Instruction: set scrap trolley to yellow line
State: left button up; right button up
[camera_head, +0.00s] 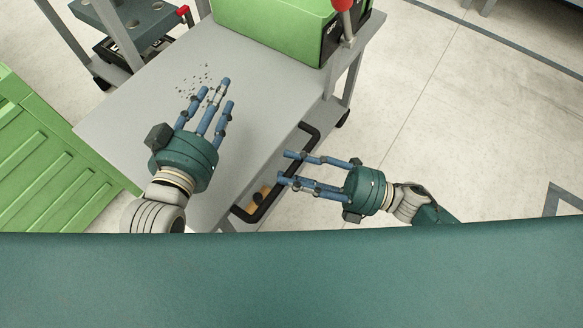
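A grey flat-topped table or trolley (265,95) fills the upper middle, with a black bar handle (314,143) along its right side and a castor low at its right. I cannot tell whether this or the green ribbed container (50,160) at left is the scrap trolley. No yellow line shows in view. My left gripper (217,92) is over the grey top, fingers spread and empty, beside dark crumbs (196,80). My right gripper (284,168) is open and empty, its fingers pointing left across the handle's side; contact cannot be told.
A green box (270,25) and a red knob (342,5) sit at the far end of the grey top. A dark metal block (125,22) on a frame stands at upper left. Pale floor (460,120) with dark grey lines is clear at right.

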jog(key=shift+a, duration=0.25)
grip_shut()
